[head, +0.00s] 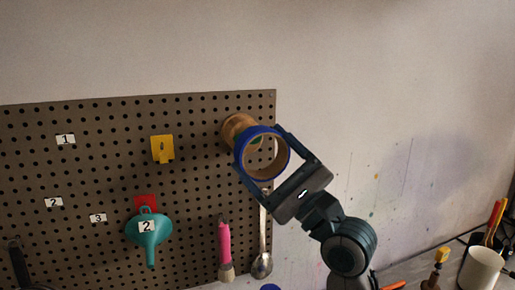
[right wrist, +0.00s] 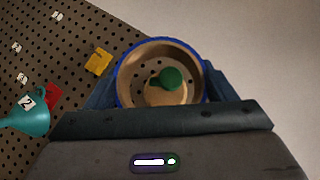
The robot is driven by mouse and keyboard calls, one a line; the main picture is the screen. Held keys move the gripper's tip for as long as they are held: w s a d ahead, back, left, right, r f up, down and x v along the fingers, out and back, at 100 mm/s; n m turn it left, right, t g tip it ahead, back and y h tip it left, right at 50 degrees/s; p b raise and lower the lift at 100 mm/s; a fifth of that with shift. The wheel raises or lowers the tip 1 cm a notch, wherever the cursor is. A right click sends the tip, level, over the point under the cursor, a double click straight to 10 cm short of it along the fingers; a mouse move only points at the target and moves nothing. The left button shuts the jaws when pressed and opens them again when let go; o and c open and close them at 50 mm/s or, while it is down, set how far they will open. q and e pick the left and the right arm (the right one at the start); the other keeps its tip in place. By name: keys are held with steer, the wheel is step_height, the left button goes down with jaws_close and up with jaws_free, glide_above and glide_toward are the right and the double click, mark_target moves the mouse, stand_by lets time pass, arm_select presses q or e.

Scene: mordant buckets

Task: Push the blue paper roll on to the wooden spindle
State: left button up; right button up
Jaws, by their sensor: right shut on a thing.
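The blue paper roll (head: 241,150), a short tube with a blue outside and brown inside, is between the fingers of my right gripper (head: 259,150). The gripper is shut on it. The wooden spindle (head: 238,126) sticks out from the pegboard just behind the roll, its green tip partly hidden by the roll. In the right wrist view, the roll (right wrist: 122,75) faces me open-ended. The green tip (right wrist: 171,77) and the spindle (right wrist: 165,97) show through its hole, right of and below centre. I cannot tell whether the tip is inside the roll. My left gripper is not in view.
The pegboard (head: 100,180) holds a yellow hook (head: 162,149), a teal funnel (head: 148,229), a pink-handled brush (head: 224,245) and a spoon (head: 262,265). A white cup (head: 481,268) stands at the lower right. The wall right of the board is bare.

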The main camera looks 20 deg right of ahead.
mark_target(253, 142)
steer(key=shift+s+r, duration=0.35)
steer(key=shift+s, duration=0.55)
steer(key=shift+w+p, duration=0.25)
steer(key=shift+p, duration=0.25)
steer(key=w, duration=0.3)
steer(key=shift+w+f, duration=0.1)
steer(key=shift+f, duration=0.1)
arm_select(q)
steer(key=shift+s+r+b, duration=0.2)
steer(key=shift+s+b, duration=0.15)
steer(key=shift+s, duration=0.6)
arm_select(e)
steer(key=shift+w, duration=1.35)
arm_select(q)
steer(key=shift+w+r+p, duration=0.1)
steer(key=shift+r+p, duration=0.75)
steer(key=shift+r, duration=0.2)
